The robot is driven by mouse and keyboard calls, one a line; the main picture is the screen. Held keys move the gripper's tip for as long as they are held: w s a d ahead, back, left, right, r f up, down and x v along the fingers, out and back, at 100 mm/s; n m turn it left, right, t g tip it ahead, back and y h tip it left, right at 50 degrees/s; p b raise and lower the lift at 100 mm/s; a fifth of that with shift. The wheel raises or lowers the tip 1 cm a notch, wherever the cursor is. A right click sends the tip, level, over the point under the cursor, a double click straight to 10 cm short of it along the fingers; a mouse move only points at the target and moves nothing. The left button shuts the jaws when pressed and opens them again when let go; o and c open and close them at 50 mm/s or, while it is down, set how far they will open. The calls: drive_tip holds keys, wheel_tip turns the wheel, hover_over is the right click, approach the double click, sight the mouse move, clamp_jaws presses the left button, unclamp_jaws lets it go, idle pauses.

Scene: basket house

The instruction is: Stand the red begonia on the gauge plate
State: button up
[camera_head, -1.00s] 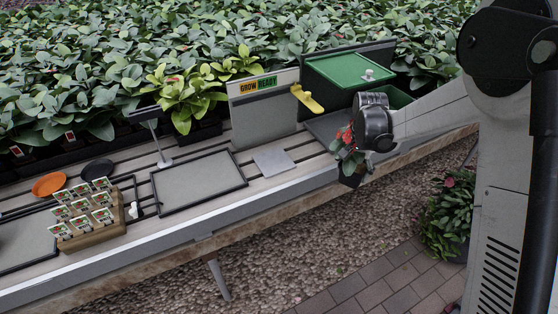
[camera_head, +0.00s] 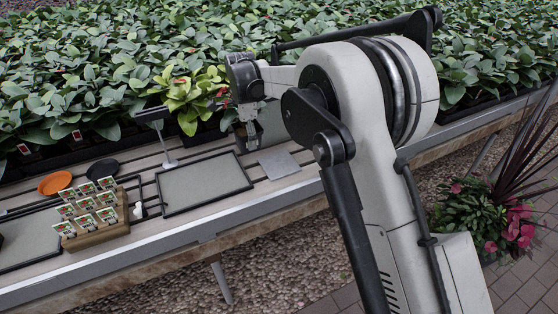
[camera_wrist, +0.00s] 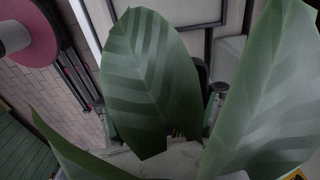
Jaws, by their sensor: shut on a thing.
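My gripper (camera_head: 247,122) is over the back part of the bench, left of and behind a bare grey square plate (camera_head: 279,164), which I take for the gauge plate. It is shut on the red begonia. In the head view only a bit of red bloom (camera_head: 222,92) shows beside the gripper; the pot is hard to tell from the dark shapes there. In the wrist view large green begonia leaves (camera_wrist: 150,82) fill the middle and hide most of the fingers and the pot.
A framed grey tray (camera_head: 205,183) lies left of the plate. A small stand (camera_head: 158,135), an orange saucer (camera_head: 55,182), a black saucer (camera_head: 102,169) and a wooden block of labels (camera_head: 92,218) are further left. Dense plants (camera_head: 110,60) line the back.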

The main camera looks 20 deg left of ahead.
drive_tip(key=w+d+f, duration=0.4)
drive_tip(key=d, duration=0.1)
drive_tip(key=w+d+f, duration=0.2)
drive_tip(key=d, duration=0.1)
drive_tip(key=shift+w+d+f+b, duration=0.2)
drive_tip(key=shift+d+b, duration=0.05)
drive_tip(key=shift+b, duration=0.05)
drive_tip(key=shift+f, duration=2)
drive_tip(key=shift+f+b, duration=0.15)
drive_tip(key=shift+b, duration=0.15)
drive_tip(key=o, duration=1.5)
wheel_tip(320, 180, up, 12)
drive_tip(key=p, duration=0.1)
drive_tip(key=shift+r, duration=0.2)
